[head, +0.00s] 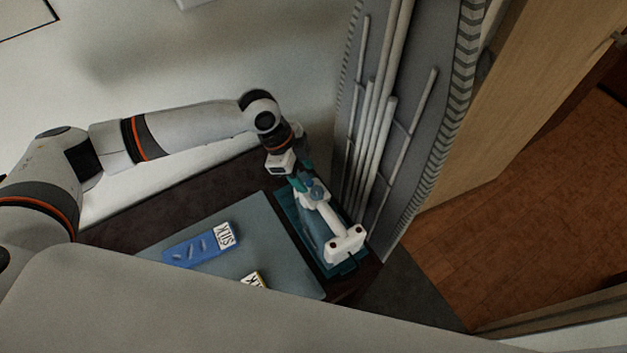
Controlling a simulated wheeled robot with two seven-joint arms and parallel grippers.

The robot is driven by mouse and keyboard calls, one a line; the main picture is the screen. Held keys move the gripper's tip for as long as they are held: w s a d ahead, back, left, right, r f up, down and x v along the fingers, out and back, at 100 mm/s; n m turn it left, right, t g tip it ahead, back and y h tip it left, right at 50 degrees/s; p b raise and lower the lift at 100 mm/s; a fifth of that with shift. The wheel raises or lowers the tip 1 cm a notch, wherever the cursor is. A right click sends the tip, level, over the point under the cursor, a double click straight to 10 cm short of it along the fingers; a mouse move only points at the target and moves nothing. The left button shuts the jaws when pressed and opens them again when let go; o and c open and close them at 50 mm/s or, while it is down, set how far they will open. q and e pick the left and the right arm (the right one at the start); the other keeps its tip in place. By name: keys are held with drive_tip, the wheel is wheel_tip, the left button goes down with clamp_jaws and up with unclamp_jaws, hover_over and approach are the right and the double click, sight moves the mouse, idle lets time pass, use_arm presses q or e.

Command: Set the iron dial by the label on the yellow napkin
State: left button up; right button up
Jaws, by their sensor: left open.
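A white and teal iron (331,226) lies on a teal tray (292,222) at the right end of the dark surface. A bluish round part, perhaps its dial (317,190), shows near the end closest to my arm. My left gripper (299,182) is at that end, pointing down, with open jaws; its fingertips are small and partly hidden, so I cannot tell whether they touch the dial. A yellow-edged piece with a white label (254,279), likely the yellow napkin, is mostly hidden by a pale foreground shape. Its label is cut off and unreadable. My right gripper is not in view.
A blue napkin (190,252) with a white label reading like SILK, turned over, lies on a grey-green mat (262,232). A grey ribbed panel (390,130) rises close beside the iron. A pale wall (200,60) stands behind. Wooden floor (540,200) is at the right.

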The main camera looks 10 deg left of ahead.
sight(317, 190)
use_arm(q)
drive_tip(key=x, duration=0.3)
drive_tip(key=p+x, duration=0.1)
drive_tip(key=x, duration=0.1)
drive_tip(key=shift+w+d+f, duration=0.15)
drive_tip(key=shift+w+f, duration=0.1)
drive_tip(key=shift+f, duration=0.05)
drive_tip(key=shift+d+f, duration=0.1)
drive_tip(key=shift+f, duration=0.35)
drive_tip(key=c, duration=1)
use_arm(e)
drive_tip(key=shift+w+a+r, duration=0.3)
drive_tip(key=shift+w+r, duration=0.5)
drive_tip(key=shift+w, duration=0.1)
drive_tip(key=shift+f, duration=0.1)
